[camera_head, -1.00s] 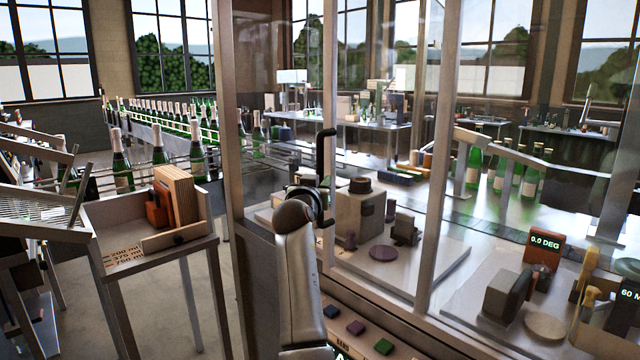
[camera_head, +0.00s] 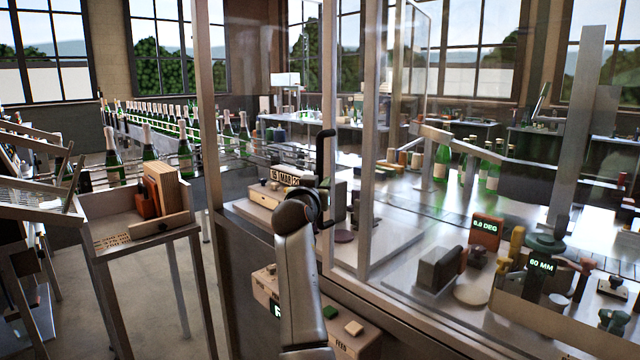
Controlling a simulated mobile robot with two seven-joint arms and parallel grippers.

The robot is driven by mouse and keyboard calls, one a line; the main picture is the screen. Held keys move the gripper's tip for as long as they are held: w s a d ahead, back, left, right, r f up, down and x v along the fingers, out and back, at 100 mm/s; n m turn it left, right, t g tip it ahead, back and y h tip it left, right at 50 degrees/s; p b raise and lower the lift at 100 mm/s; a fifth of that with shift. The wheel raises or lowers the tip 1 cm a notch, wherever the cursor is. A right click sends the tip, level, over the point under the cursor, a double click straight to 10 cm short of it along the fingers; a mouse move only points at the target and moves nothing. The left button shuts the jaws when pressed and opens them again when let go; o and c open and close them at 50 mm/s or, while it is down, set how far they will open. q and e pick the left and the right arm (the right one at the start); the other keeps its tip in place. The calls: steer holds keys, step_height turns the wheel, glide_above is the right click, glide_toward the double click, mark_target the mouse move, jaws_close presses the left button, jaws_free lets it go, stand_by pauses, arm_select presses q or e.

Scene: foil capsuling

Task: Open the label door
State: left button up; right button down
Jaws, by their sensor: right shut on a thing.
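The label door (camera_head: 350,130) is a clear glazed panel with metal stiles on the front of the machine. A black crank-shaped handle (camera_head: 325,155) stands upright near its left stile. My right gripper (camera_head: 322,206) is shut on the lower part of this handle; its fingertips are partly hidden by its rounded wrist. A clear gap shows left of the door, between the cabinet post (camera_head: 212,150) and the handle. Through it the label unit (camera_head: 290,180), with a date plate reading "MAR", shows plainly. My left gripper is out of view.
A button box (camera_head: 340,335) sits low in front of the cabinet, beside my right arm. A wooden tray stand (camera_head: 140,235) is at left. Bottles (camera_head: 150,150) line a conveyor behind. Gauges (camera_head: 485,232) stand on the bench at right.

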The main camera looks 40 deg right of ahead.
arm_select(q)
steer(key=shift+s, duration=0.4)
arm_select(e)
steer(key=shift+s+d, duration=0.1)
steer(key=shift+s, duration=0.3)
steer(key=c, duration=1)
jaws_free()
steer(key=shift+c, duration=0.2)
arm_select(q)
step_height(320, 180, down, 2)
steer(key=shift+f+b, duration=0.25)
steer(key=shift+b, duration=0.95)
arm_select(e)
steer(key=v, duration=1.2)
steer(key=shift+s, duration=0.25)
steer(key=shift+a, duration=0.2)
